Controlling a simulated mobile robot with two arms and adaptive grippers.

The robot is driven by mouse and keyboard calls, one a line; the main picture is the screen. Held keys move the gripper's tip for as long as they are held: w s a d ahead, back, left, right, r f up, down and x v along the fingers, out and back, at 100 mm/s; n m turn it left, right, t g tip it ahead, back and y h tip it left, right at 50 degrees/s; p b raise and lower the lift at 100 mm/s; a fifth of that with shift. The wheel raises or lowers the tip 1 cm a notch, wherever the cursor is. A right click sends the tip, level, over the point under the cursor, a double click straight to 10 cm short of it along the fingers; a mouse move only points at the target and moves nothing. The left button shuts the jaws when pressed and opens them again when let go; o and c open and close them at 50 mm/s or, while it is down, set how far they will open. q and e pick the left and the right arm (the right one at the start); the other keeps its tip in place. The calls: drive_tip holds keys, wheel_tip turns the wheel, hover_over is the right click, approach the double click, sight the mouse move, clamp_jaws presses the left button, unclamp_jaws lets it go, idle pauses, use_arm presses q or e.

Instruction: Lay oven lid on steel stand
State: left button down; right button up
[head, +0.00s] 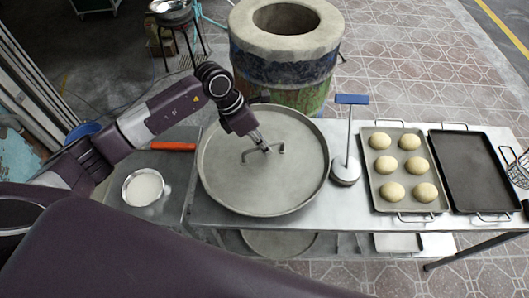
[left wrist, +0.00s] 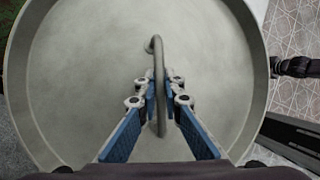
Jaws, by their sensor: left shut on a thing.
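The oven lid (head: 225,165) is a wide, round grey disc with a raised rim and a bent-rod handle (head: 279,147). It lies level over the steel stand (head: 345,212), a long metal table; I cannot tell whether it touches the top. My left gripper (head: 263,148) is at the lid's middle, shut on the handle. In the left wrist view, the gripper (left wrist: 160,88) has its blue-padded fingers on both sides of the handle (left wrist: 159,60), and the lid (left wrist: 85,75) fills most of the picture. My right gripper is not in view.
The barrel oven (head: 285,55) stands behind the lid, its top open. A blue-handled press (head: 346,170), a tray of buns (head: 404,200) and an empty dark tray (head: 470,170) are to the right. A white-filled bowl (head: 143,187) and an orange-handled tool (head: 173,146) are to the left.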

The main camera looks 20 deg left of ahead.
sight(264, 156)
use_arm(q)
wheel_tip(264, 156, down, 4)
drive_tip(key=shift+r+p, duration=0.15)
drive_tip(key=shift+p, duration=0.25)
drive_tip(key=shift+f, duration=0.45)
drive_tip(key=c, duration=2.5)
unclamp_jaws()
drive_tip(key=shift+f, duration=0.1)
drive_tip(key=shift+c, duration=0.2)
drive_tip(key=o, duration=0.5)
drive_tip(key=shift+c, duration=0.2)
drive_tip(key=b+v, duration=0.3)
drive_tip(key=v, duration=0.8)
drive_tip(key=shift+f, duration=0.1)
drive_tip(key=shift+s+a+r+b, duration=0.1)
drive_tip(key=shift+a+r+b, duration=0.2)
drive_tip(key=shift+r, duration=0.35)
